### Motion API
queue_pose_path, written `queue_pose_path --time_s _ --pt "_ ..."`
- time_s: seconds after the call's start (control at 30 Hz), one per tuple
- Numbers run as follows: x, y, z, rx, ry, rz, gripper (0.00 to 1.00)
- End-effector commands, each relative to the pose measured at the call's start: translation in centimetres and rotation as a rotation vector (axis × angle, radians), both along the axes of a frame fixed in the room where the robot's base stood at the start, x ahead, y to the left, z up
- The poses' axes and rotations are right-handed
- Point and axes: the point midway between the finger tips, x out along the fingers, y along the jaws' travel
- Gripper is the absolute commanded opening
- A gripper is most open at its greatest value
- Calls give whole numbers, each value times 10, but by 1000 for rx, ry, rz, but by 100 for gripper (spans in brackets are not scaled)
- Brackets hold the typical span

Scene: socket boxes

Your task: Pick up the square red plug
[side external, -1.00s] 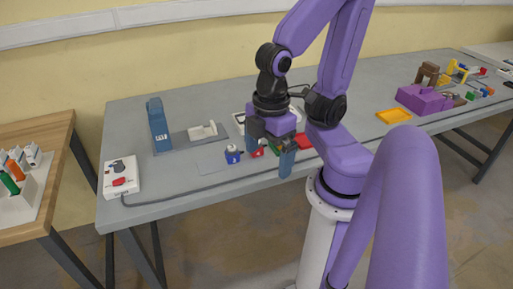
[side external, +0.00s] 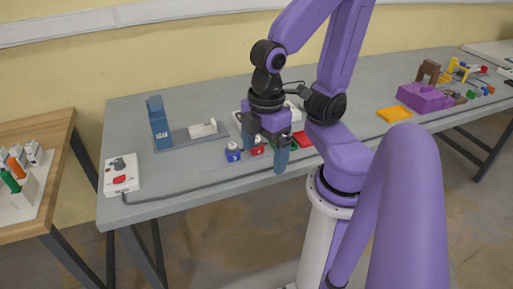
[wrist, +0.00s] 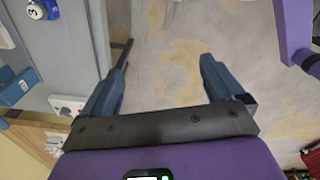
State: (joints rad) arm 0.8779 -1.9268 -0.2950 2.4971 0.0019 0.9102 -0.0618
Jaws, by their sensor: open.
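A small red plug (side external: 257,147) with a pale top stands on the grey table, just right of a blue plug (side external: 233,152). It is partly hidden by my gripper (side external: 265,152). My gripper is open, with one blue finger behind the red plug and the other in front and to its right. I cannot tell its height over the table. In the wrist view my gripper (wrist: 160,88) is empty, with floor showing between its fingers. The blue plug (wrist: 36,10) shows there at the upper left; I cannot make out the red plug.
A blue upright on a grey base (side external: 160,125) stands to the left, with a white box (side external: 121,175) and cable at the table's left end. A red flat piece (side external: 303,138) lies right of my gripper. A yellow tray (side external: 394,115) and purple block (side external: 425,98) are farther right.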

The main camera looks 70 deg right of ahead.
Motion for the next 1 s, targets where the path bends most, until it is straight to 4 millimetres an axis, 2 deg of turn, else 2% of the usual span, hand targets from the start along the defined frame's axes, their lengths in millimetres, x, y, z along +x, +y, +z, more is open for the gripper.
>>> queue_pose_path --time_s 0.17,0.47,0.7,1.0 --pt "33 -5 -1 -5 -3 30 95" --pt "90 -26 -5 -14 -6 106 95" --pt "127 -52 -8 -21 -6 167 95" --pt "160 -96 -13 -28 -4 242 95"
